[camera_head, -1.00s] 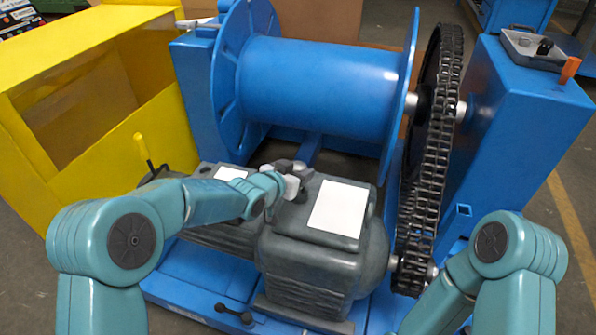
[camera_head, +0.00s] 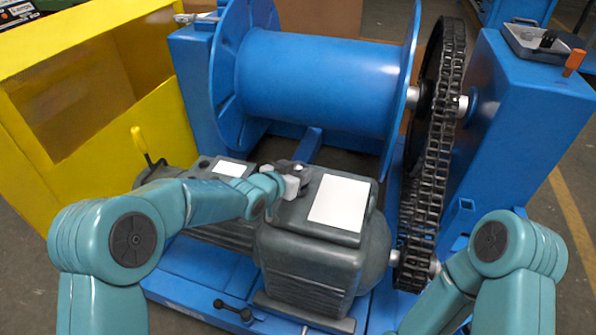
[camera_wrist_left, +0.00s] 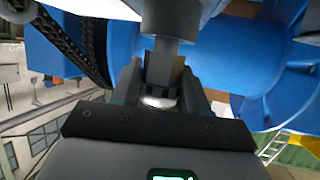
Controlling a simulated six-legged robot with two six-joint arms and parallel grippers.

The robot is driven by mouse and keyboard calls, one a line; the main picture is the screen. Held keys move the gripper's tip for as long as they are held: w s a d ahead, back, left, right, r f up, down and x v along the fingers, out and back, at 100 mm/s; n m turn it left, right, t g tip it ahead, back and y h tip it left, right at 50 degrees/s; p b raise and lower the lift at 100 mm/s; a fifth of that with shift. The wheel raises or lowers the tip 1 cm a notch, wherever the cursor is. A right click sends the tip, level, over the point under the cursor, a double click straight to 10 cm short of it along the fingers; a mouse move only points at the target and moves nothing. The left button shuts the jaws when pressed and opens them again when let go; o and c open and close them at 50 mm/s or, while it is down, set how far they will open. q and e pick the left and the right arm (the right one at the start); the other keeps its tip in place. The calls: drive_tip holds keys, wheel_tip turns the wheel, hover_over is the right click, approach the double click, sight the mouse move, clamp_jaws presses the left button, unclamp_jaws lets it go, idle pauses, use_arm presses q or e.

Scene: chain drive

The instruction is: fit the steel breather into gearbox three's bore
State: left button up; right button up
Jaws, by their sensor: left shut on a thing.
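My left gripper (camera_head: 292,180) is over the left top edge of the dark grey gearbox (camera_head: 315,255), which has a white plate on top. In the left wrist view its fingers (camera_wrist_left: 160,78) are shut on a grey cylindrical steel part, which I take for the breather (camera_wrist_left: 172,22). The breather is hard to make out in the head view. The bore is hidden, and I cannot tell whether the breather touches it. I see no number on the gearbox. My right arm shows at the lower right, but its gripper is out of view.
A blue drum (camera_head: 315,85) stands behind the gearbox. A black chain (camera_head: 432,160) runs down at its right. A blue housing (camera_head: 515,125) carries a grey tray (camera_head: 535,50). A yellow open box (camera_head: 115,150) stands at the left. A black-knobbed lever (camera_head: 235,312) lies in front.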

use_arm(q)
drive_tip(key=shift+f+b, duration=0.45)
drive_tip(key=shift+f, duration=0.1)
drive_tip(key=o, duration=1.2)
drive_tip(key=shift+r, duration=0.1)
drive_tip(key=p+v, duration=0.2)
drive_tip(key=v, duration=1.4)
drive_tip(key=shift+s+p, duration=0.2)
drive_tip(key=shift+p, duration=0.2)
drive_tip(key=shift+a, duration=0.2)
